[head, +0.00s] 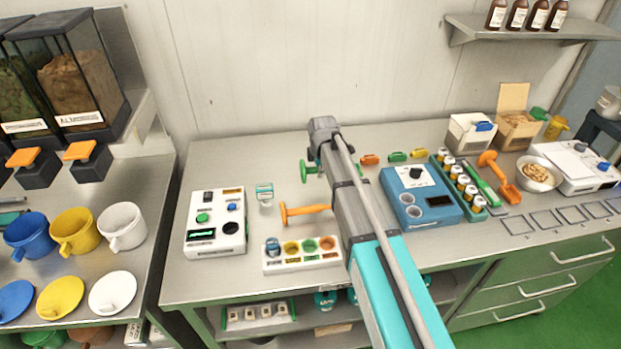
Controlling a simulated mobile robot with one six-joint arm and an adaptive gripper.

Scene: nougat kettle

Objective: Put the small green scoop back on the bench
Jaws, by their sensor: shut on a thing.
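My arm reaches up over the bench (240,278), and its wrist hides most of my gripper (314,158). A small green scoop (304,172) shows at the left side of the wrist, with its grip end to the left. I cannot tell how high the scoop is above the bench top.
An orange-handled tool (305,210) lies left of my arm, near a white tray of coloured cups (300,265) and a white device (216,222). A blue device (420,194), a bottle rack (468,204) and an orange scoop (506,185) stand right.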

